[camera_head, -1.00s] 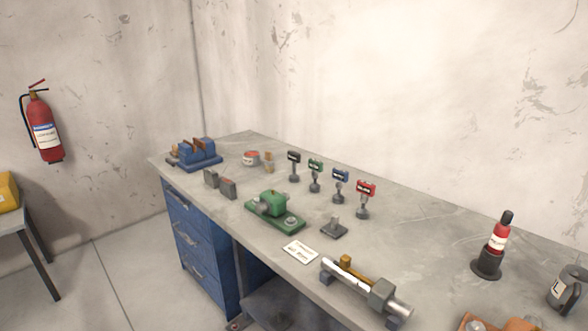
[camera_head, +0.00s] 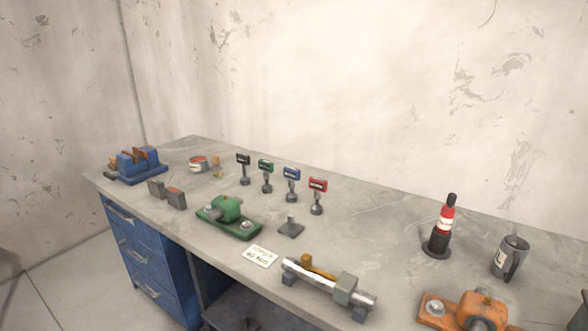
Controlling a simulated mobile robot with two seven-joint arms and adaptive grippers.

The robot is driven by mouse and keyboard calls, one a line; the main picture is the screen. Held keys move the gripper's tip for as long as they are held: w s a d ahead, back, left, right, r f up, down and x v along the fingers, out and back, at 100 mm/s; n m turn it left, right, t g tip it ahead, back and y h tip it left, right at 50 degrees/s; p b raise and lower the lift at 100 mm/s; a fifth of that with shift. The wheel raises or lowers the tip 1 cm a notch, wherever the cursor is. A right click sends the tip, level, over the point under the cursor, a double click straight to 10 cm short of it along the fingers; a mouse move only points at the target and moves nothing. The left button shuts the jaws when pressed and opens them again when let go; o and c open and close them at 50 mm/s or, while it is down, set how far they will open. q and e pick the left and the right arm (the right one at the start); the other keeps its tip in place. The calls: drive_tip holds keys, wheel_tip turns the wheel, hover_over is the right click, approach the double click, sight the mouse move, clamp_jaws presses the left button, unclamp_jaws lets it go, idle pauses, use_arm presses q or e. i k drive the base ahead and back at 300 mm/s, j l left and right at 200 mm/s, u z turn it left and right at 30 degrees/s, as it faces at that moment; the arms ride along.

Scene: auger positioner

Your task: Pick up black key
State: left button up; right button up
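The black key (camera_head: 243,168) stands upright on the workbench, at the left end of a row of similar keys. It has a black labelled head on a grey stem and base. To its right stand the green key (camera_head: 266,175), the blue key (camera_head: 291,184) and the red key (camera_head: 317,195). Nothing touches the black key. Neither of my grippers is in view.
The grey workbench (camera_head: 380,225) has a blue vise (camera_head: 138,166) at the far left. A green device (camera_head: 228,215), a torque card (camera_head: 259,256) and a metal shaft (camera_head: 328,283) lie along the front. A red bottle (camera_head: 443,225), a grey can (camera_head: 509,257) and an orange device (camera_head: 465,312) are at right.

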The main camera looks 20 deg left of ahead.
sight(244, 159)
drive_tip(key=j+z, duration=0.35)
drive_tip(key=j, duration=0.15)
drive_tip(key=k+j+z, duration=0.1)
drive_tip(key=j+z, duration=0.25)
drive_tip(key=j, duration=0.15)
drive_tip(key=k+j+z, duration=0.1)
drive_tip(key=j, duration=0.25)
drive_tip(key=j+z, duration=0.1)
drive_tip(key=j, duration=0.25)
drive_tip(key=k+j+z, duration=0.1)
drive_tip(key=j, duration=0.25)
drive_tip(key=k, duration=0.05)
